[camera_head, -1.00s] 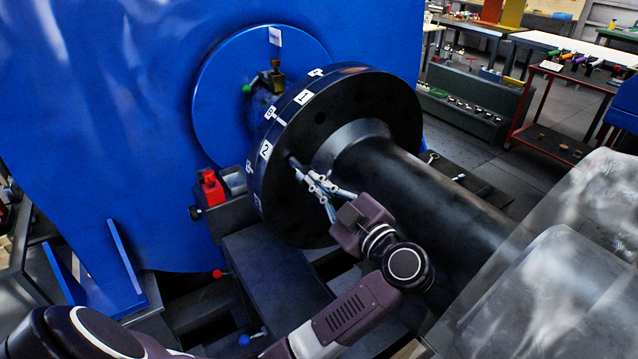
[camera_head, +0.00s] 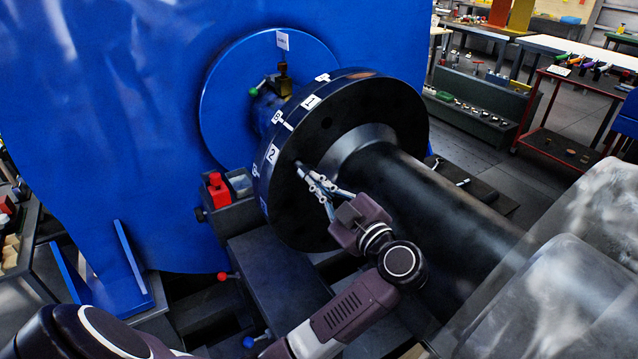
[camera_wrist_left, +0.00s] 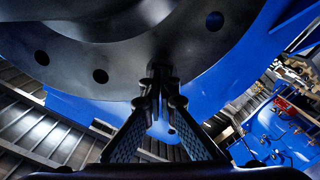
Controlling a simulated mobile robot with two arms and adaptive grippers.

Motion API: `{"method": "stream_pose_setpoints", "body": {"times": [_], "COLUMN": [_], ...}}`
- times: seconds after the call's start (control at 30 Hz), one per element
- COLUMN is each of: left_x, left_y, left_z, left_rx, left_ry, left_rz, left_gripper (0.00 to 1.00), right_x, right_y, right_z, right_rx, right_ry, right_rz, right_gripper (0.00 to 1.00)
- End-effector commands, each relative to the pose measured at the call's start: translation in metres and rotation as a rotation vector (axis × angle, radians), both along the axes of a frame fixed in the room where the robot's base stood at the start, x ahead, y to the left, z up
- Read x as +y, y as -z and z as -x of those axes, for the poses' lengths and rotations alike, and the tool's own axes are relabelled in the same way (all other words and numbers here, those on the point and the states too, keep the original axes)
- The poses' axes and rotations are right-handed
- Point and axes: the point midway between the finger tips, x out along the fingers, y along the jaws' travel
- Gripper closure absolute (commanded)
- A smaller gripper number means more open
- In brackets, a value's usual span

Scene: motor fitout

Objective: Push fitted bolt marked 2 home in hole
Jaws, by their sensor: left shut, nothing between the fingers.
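The black flange (camera_head: 345,175) on the thick shaft (camera_head: 430,195) faces the blue disc (camera_head: 222,105) of the motor. White labels on its rim include the marked 2 (camera_head: 272,154) and the marked 1 (camera_head: 311,102). My left gripper (camera_head: 304,170) is shut and empty, with its fingertips at the flange face near label 2. In the left wrist view, its closed fingertips (camera_wrist_left: 160,88) point at the flange (camera_wrist_left: 90,55) beside its lower edge. A short dark cylinder, perhaps the bolt head, shows at the tips; contact and bolt depth cannot be told. My right gripper is out of view.
A red block (camera_head: 217,190) and a small grey bin (camera_head: 240,184) stand left of the flange. A brass-coloured fitting (camera_head: 284,80) stands above the rim. The shaft runs close to my left wrist. Workbenches stand far back right.

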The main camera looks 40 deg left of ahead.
Motion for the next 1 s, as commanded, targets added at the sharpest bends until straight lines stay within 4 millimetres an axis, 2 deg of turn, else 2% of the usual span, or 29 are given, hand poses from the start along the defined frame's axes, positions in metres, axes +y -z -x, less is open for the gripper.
{"method": "stream_pose_setpoints", "body": {"times": [1.0], "left_x": [0.020], "left_y": [0.000], "left_z": [-0.008], "left_rx": [0.001], "left_ry": [-0.001], "left_rz": [-0.001], "left_gripper": [1.00], "right_x": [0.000], "right_y": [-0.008], "right_z": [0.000], "right_rx": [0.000], "right_ry": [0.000], "right_rz": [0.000], "right_gripper": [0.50]}}
